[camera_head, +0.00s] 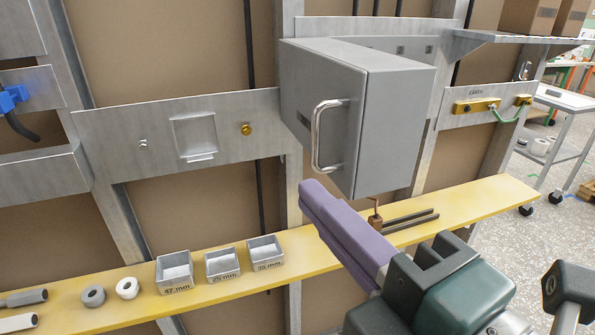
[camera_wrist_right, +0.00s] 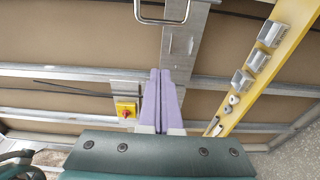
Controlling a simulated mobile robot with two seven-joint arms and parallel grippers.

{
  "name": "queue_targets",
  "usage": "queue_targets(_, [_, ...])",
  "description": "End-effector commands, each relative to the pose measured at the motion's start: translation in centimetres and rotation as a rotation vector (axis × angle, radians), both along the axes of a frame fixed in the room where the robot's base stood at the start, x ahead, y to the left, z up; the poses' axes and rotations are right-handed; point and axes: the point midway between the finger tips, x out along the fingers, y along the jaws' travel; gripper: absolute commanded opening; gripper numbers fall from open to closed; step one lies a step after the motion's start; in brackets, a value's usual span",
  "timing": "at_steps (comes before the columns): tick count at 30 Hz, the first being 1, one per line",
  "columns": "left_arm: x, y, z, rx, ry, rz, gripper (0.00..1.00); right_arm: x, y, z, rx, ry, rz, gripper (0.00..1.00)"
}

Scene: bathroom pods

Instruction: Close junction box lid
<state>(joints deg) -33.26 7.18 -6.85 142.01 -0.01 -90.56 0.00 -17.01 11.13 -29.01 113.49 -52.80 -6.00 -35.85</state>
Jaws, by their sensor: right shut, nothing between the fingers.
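The grey junction box (camera_head: 395,125) is mounted on the metal wall frame in the upper middle of the head view. Its face with a bright bar handle (camera_head: 328,137) is turned to the left; I take that face as the lid (camera_head: 318,80). I cannot tell whether a gap is left around it. The handle also shows at the top of the right wrist view (camera_wrist_right: 163,20). My right gripper (camera_head: 308,190) has its purple fingers together and empty. Its tips are just below the handle in the picture, apparently not touching it. My left gripper is not in view.
A yellow shelf (camera_head: 225,282) runs below the box, holding small grey trays (camera_head: 222,265), rings (camera_head: 93,295) and dark rods (camera_head: 410,219). A metal plate (camera_head: 110,135) is on the wall left of the box. A cart (camera_head: 560,150) stands at the right.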

Motion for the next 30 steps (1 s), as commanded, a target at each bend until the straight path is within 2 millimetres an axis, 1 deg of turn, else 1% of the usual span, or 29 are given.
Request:
queue_targets(2, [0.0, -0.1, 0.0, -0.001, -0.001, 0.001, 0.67, 0.3, 0.4, 0.0, -0.008, -0.012, 0.01, 0.0])
queue_targets(5, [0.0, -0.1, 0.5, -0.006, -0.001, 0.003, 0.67, 1.3, 0.9, 0.3, -0.006, -0.012, 0.01, 0.0])
queue_targets(11, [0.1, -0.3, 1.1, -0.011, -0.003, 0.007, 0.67, 4.9, 2.7, 0.4, -0.004, -0.011, 0.01, 0.0])
queue_targets(15, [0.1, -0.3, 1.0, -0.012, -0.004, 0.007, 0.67, 7.7, 4.0, 0.2, -0.005, -0.011, 0.008, 0.0])
queue_targets(18, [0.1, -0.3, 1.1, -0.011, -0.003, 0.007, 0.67, 9.2, 4.6, 0.3, -0.004, -0.008, 0.008, 0.0])
queue_targets(21, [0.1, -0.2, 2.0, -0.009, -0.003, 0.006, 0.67, 9.1, 2.6, 0.3, -0.007, -0.007, 0.006, 0.0])
queue_targets(24, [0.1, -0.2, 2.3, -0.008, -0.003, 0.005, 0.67, 9.2, 1.5, 0.2, -0.006, -0.006, 0.007, 0.0])
queue_targets(30, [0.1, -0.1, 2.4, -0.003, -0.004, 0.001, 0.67, 9.3, 0.6, 0.1, -0.004, -0.006, 0.008, 0.0])
